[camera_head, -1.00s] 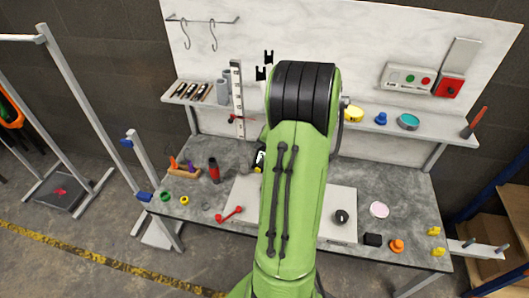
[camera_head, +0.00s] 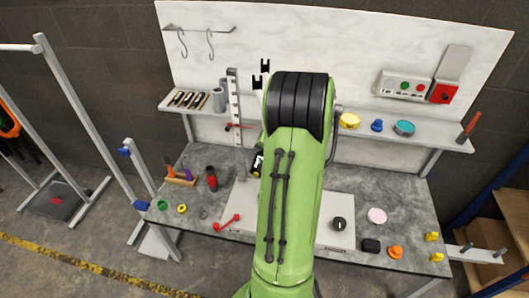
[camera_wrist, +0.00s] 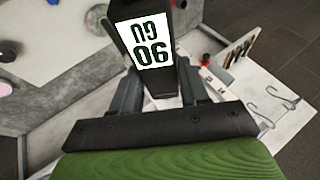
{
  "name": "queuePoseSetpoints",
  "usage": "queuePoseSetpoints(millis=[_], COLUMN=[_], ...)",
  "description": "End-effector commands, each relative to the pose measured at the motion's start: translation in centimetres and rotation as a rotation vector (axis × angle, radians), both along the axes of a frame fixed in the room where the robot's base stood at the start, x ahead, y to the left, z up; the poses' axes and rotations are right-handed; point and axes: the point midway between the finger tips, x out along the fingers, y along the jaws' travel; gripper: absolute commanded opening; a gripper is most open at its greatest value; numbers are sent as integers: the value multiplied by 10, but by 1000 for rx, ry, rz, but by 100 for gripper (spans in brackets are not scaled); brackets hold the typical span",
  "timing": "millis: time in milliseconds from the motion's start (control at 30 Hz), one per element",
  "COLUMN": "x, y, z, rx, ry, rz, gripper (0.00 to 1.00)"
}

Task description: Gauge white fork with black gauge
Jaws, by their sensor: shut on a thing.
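The black gauge (camera_wrist: 155,45) is a block with a white label bearing large black characters. In the wrist view my gripper (camera_wrist: 160,88) is shut on it, with a grey finger on each side. In the head view a bit of the gauge (camera_head: 256,167) shows left of my green arm, over the bench. My arm hides the gripper there. Two small black notched tips (camera_head: 265,66) show in front of the white back board, above the shelf. They may belong to the white fork, whose white body I cannot tell from the board. The gauge looks apart from these tips.
A ruled white upright (camera_head: 235,125) stands left of my arm. A grey frame stands at left.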

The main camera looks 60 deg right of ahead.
Motion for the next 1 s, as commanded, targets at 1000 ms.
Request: queuePoseSetpoints(millis=[1000], x=[5], y=[-11], z=[0], rx=[0], ry=[0], rz=[0], gripper=[3])
